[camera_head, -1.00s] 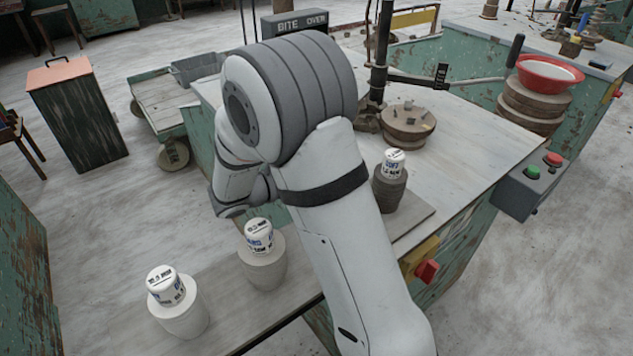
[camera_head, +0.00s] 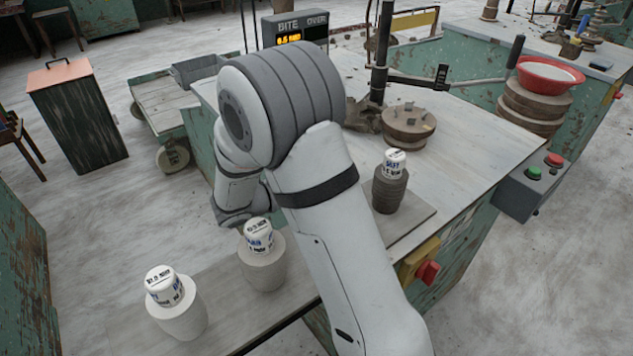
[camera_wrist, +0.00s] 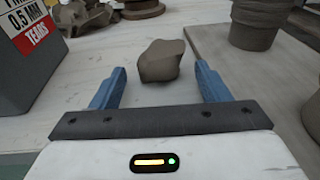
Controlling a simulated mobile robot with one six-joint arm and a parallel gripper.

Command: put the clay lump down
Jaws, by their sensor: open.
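The clay lump (camera_wrist: 160,62) is a brown-grey, rough-sided piece. In the wrist view it appears to rest on the pale bench top (camera_wrist: 150,105), just ahead of and between the tips of my gripper (camera_wrist: 160,70). The two blue fingers stand wide apart, with a visible gap between each finger and the lump, so the gripper is open and empty. In the head view my own arm hides both the lump and the gripper.
A grey board (camera_wrist: 245,75) with a dark clay stack (camera_wrist: 260,22) lies right of the lump; a sign box (camera_wrist: 28,55) stands left. In the head view, capped clay cylinders (camera_head: 262,265) line the front, and a round clay disc (camera_head: 408,126) sits behind.

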